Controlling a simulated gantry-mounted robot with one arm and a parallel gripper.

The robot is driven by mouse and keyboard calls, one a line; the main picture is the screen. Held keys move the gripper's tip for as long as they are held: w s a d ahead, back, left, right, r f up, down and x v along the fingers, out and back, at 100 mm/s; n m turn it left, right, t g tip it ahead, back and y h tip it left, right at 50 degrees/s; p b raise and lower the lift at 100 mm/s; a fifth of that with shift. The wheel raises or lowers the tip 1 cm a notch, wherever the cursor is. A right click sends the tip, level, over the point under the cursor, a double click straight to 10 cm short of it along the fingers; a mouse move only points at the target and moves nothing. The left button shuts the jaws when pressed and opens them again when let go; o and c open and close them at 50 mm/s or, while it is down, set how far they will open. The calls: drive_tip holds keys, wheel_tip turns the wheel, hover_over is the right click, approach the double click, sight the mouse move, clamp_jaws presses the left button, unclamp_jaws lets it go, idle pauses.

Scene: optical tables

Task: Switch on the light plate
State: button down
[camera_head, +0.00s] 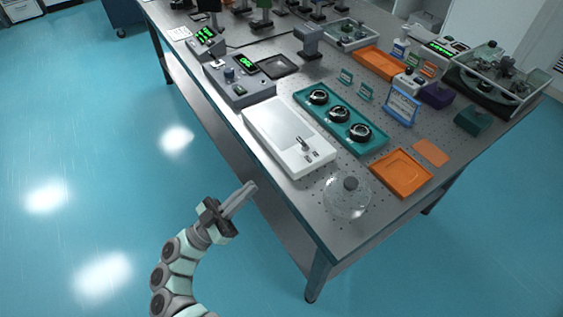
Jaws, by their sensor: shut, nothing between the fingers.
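A white flat device with a pale grey panel, which looks like the light plate (275,127), lies near the table's left edge. A small lever or knob (302,143) and small controls sit at its near end. I cannot tell from the panel whether it is lit. My gripper (253,186) is shut and empty. In the picture it lies over the floor and the table's side, below and to the left of the white device, apart from it.
The perforated optical table (340,235) has bare room at its near corner. A teal tray (328,104) with several black rings lies right of the white device. A glass dome (346,199) and an orange tray (399,172) stand nearer. A grey control box (237,88) stands behind.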

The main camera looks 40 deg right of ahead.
sight(289, 158)
drive_tip(key=shift+w, duration=0.1)
drive_tip(key=shift+d+r, duration=0.15)
drive_tip(key=p+x, duration=0.1)
drive_tip(key=x, duration=1.1)
drive_tip(key=shift+d, duration=0.35)
drive_tip(key=shift+d+r, duration=0.4)
drive_tip(key=shift+r+p, duration=0.15)
drive_tip(key=shift+p, duration=0.15)
